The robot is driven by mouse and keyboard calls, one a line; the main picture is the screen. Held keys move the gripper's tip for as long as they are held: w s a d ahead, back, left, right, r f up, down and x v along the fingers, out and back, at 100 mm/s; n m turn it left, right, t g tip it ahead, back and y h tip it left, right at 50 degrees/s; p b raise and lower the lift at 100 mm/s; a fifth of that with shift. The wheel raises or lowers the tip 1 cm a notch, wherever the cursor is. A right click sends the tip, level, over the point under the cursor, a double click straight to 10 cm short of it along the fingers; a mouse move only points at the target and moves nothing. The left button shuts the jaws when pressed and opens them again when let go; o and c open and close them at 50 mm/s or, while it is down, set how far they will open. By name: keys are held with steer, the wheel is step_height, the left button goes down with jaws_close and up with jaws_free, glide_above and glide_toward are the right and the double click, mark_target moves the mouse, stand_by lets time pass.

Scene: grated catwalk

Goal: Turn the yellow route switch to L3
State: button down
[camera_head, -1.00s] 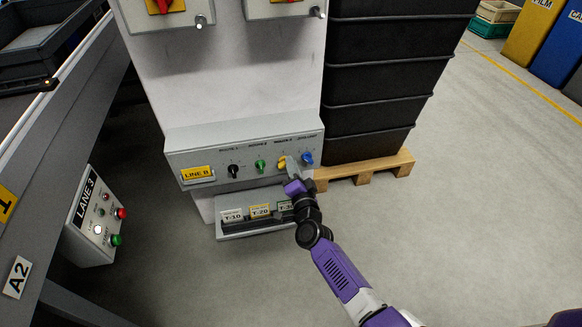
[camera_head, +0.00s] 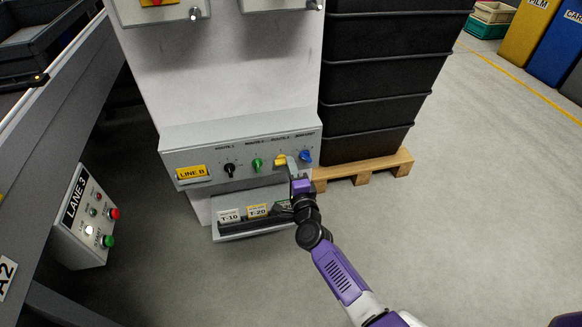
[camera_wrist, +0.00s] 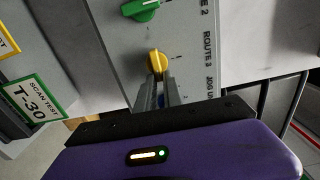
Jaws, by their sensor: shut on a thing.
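The yellow route switch (camera_head: 280,160) is on the sloped LINE B panel (camera_head: 200,158), between a green knob (camera_head: 257,165) and a blue knob (camera_head: 305,156). In the wrist view the yellow switch (camera_wrist: 157,61) is at the fingertips, beside the label ROUTE 3. My gripper (camera_wrist: 160,76) is shut on the yellow switch, with its two fingers close together at the knob. In the head view my gripper (camera_head: 290,167) reaches the panel from the lower right and partly covers the switch. The position marks around it are too small to read.
A black knob (camera_head: 230,169) is at the panel's left. Below is a tray with T-10 (camera_head: 229,215) and T-20 (camera_head: 257,210) cards; a T-30 card (camera_wrist: 37,98) shows in the wrist view. Black crates (camera_head: 370,95) stand on a pallet (camera_head: 365,168) at right.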

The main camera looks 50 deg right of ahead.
steer(key=shift+f, duration=0.1)
steer(key=c, duration=1.5)
jaws_free()
steer(key=shift+s, duration=0.1)
steer(key=p+v, duration=0.2)
steer(key=v, duration=0.5)
steer(key=shift+s+a, duration=0.25)
